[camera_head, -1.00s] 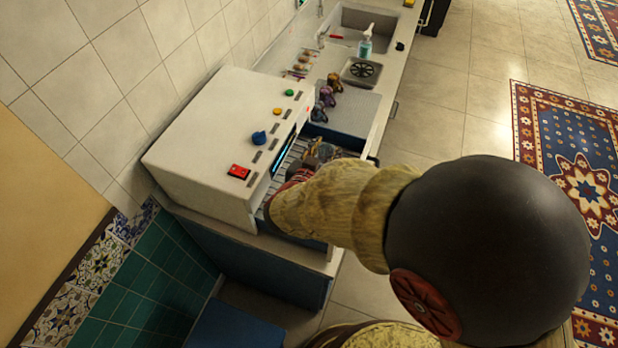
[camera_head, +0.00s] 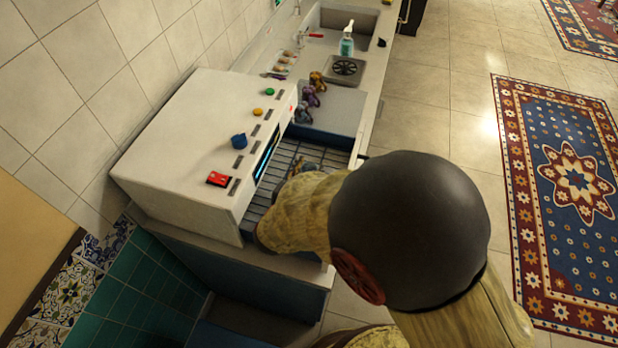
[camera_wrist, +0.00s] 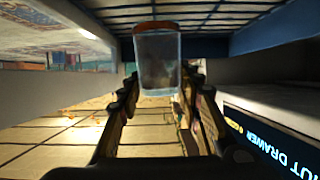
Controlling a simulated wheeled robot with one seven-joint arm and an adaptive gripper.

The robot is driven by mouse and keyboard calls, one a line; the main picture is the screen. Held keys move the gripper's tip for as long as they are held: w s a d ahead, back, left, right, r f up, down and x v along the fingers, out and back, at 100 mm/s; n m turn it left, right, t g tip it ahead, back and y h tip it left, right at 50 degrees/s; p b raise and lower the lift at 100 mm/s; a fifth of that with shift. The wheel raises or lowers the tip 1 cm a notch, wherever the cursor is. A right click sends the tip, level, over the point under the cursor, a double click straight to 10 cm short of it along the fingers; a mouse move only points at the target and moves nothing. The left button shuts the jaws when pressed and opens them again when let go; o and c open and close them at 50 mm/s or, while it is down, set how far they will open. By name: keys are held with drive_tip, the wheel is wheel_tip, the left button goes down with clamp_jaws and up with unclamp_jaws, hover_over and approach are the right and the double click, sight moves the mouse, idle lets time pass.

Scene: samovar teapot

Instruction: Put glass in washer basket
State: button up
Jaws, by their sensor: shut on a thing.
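In the wrist view a clear glass (camera_wrist: 158,65) with a reddish-brown band at its picture-top end sits between the two fingers of my gripper (camera_wrist: 158,88). The fingers are shut on it from both sides. The washer basket is a grey wire rack (camera_head: 305,150) pulled out of the white washer (camera_head: 190,130); its slats (camera_wrist: 200,15) also show along the top of the wrist view. My gripper is at the basket, but my arm hides most of it and the glass in the head view. I cannot tell whether the glass touches the rack.
The washer's front panel (camera_wrist: 275,140) is close on the right in the wrist view. Behind the basket, several small figure-like objects (camera_head: 310,95) stand beside a grey tray (camera_head: 335,115). A soap bottle (camera_head: 347,42) stands by the sink. Open floor lies right of the counter.

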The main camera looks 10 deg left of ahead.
drive_tip(key=shift+f+b, duration=0.35)
drive_tip(key=shift+f, duration=1.2)
drive_tip(key=o, duration=1.2)
drive_tip(key=shift+f, duration=0.1)
drive_tip(key=shift+r, duration=0.2)
drive_tip(key=p+v, duration=0.3)
drive_tip(key=v, duration=0.9)
